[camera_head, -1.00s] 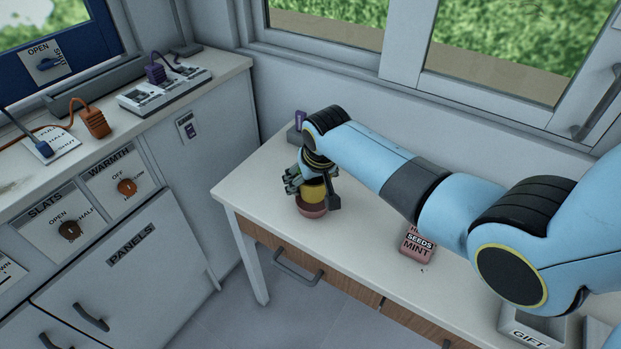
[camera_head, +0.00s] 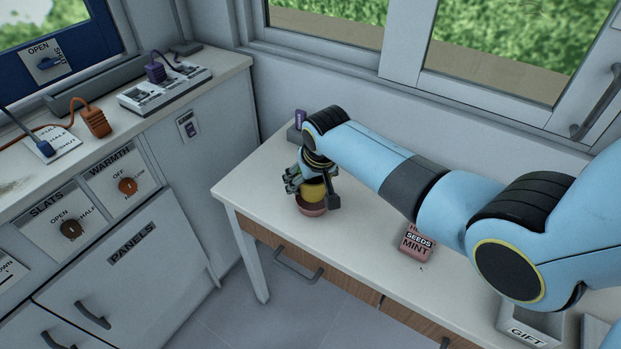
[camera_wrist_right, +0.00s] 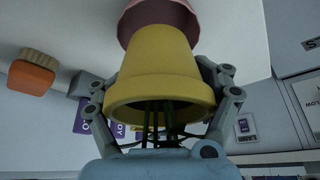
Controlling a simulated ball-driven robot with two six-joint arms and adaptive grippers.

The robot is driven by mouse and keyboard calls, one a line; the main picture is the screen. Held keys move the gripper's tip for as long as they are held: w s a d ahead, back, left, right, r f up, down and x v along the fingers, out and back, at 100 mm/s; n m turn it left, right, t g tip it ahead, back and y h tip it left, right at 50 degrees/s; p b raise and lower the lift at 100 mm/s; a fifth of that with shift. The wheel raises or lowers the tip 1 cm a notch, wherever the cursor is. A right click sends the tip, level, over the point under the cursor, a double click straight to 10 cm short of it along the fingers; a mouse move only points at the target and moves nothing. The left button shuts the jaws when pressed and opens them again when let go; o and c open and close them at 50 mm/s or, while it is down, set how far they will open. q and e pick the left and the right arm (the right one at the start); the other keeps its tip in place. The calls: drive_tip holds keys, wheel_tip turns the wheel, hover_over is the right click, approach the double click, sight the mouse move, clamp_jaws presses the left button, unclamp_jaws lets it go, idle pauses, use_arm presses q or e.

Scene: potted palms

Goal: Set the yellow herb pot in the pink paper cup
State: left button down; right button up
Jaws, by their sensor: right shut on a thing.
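The yellow herb pot (camera_head: 313,192) is between the fingers of my right gripper (camera_head: 314,190), which is shut on it. In the right wrist view the yellow pot (camera_wrist_right: 160,75) fills the middle, with its rim toward the gripper and dark stems showing inside. The pink paper cup (camera_head: 312,210) stands on the white table directly below the pot. In the wrist view the cup (camera_wrist_right: 140,12) meets the pot's narrow end, which seems at or just inside its mouth. How deep the pot sits is hidden. My left gripper is out of view.
A pink mint seed packet (camera_head: 417,241) lies on the table (camera_head: 262,165) to the right. The wrist view shows an orange brush (camera_wrist_right: 32,72). Window and wall stand behind the table.

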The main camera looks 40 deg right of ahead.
drive_tip(key=shift+f, duration=0.15)
drive_tip(key=shift+f+b, duration=0.75)
drive_tip(key=shift+f, duration=0.25)
drive_tip(key=o, duration=1.2)
wheel_tip(320, 180, up, 8)
drive_tip(key=p, duration=0.8)
drive_tip(key=shift+r+p, duration=0.1)
drive_tip(key=shift+p, duration=0.2)
